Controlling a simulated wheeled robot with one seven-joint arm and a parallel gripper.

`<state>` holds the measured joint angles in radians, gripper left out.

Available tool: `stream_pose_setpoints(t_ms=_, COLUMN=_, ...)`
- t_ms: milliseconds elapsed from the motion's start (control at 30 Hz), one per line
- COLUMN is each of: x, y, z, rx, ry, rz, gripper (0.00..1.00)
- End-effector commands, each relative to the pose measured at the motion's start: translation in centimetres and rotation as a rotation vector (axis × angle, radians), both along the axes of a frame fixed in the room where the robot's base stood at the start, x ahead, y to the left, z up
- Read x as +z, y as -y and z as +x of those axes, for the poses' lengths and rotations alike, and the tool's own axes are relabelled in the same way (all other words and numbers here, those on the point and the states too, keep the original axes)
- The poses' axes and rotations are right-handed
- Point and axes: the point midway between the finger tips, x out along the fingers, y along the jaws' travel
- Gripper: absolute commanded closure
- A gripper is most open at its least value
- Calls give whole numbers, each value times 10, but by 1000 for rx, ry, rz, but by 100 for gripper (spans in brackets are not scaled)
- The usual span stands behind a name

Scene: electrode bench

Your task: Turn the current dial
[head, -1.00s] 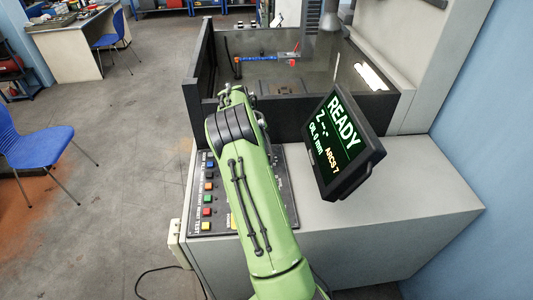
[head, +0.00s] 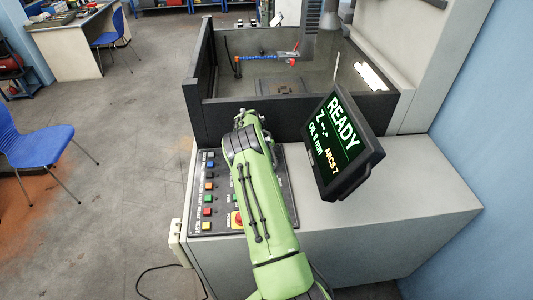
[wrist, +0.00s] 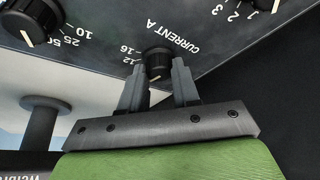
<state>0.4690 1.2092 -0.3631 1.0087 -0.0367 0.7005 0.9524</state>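The current dial (wrist: 157,62) is a black ribbed knob with a white pointer mark, under the lettering "CURRENT A" on the dark panel in the wrist view. The numbers 12 and 16 show beside it. My gripper (wrist: 158,72) has its two grey fingers apart, with the tips at either side of the dial. I cannot tell whether they touch it. In the head view my green arm hides the dial, and the gripper end (head: 247,119) is over the far part of the control panel (head: 222,189).
Other knobs sit at the wrist view's upper left (wrist: 34,20) and upper right. In the head view, coloured buttons (head: 208,198) line the panel's left side. A monitor (head: 338,147) reading "READY" and "ARCS 7" stands right of my arm. The dark tank (head: 240,112) is behind.

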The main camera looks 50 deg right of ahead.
Motion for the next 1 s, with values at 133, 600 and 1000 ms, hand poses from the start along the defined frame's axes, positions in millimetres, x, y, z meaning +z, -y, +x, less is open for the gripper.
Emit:
stream_pose_setpoints(t_ms=133, x=0, y=0, z=0, rx=0, ry=0, rz=0, gripper=96)
stream_pose_setpoints(t_ms=600, x=-2, y=0, z=-1, rx=106, ry=3, rz=0, gripper=100)
stream_pose_setpoints(t_ms=1000, x=-3, y=2, z=-3, rx=451, ry=4, rz=-2, gripper=100)
